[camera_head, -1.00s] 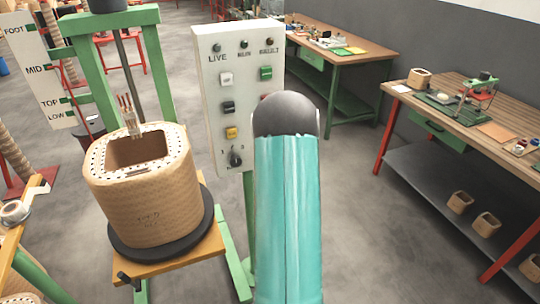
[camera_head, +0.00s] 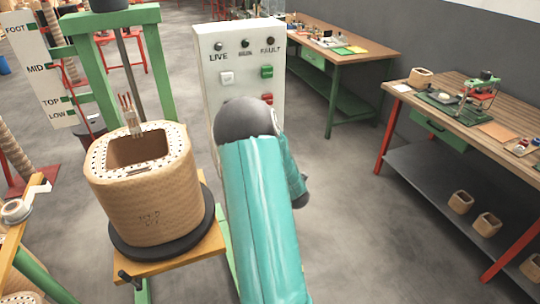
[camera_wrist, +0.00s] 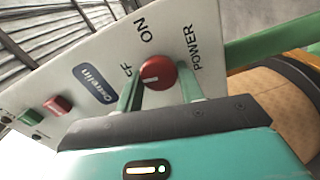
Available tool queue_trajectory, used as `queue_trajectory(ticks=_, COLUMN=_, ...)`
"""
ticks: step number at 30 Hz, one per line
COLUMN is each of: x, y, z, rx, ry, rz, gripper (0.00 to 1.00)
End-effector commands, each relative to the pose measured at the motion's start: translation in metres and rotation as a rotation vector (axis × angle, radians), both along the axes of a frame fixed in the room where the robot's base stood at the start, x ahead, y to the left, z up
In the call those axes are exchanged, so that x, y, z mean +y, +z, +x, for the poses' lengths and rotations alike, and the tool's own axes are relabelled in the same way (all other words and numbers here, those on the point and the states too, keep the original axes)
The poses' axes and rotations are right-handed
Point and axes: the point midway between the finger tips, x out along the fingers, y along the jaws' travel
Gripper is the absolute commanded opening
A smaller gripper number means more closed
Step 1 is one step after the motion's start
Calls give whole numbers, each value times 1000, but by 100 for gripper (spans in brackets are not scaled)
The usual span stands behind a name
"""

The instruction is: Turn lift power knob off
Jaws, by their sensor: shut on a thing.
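The red power knob (camera_wrist: 158,73) sits on the white control panel in the wrist view, with a pale mark on its face. The word ON is printed above it, POWER to its right, and a partly covered word ending in FF to its left. My gripper (camera_wrist: 158,88) has one green finger on each side of the knob and is shut on it. In the head view my teal arm stands in front of the control panel (camera_head: 210,70), and the knob and my fingers are hidden behind it.

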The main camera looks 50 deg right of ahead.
Motion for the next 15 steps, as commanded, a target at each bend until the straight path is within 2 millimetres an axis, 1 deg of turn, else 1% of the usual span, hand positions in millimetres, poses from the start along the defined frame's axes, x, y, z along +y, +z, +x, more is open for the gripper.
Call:
queue_trajectory(ticks=6, x=0, y=-1, z=0, rx=62, ry=-1, rz=-100, gripper=15)
queue_trajectory(ticks=15, x=0, y=-1, z=-1, rx=96, ry=-2, rz=-158, gripper=15)
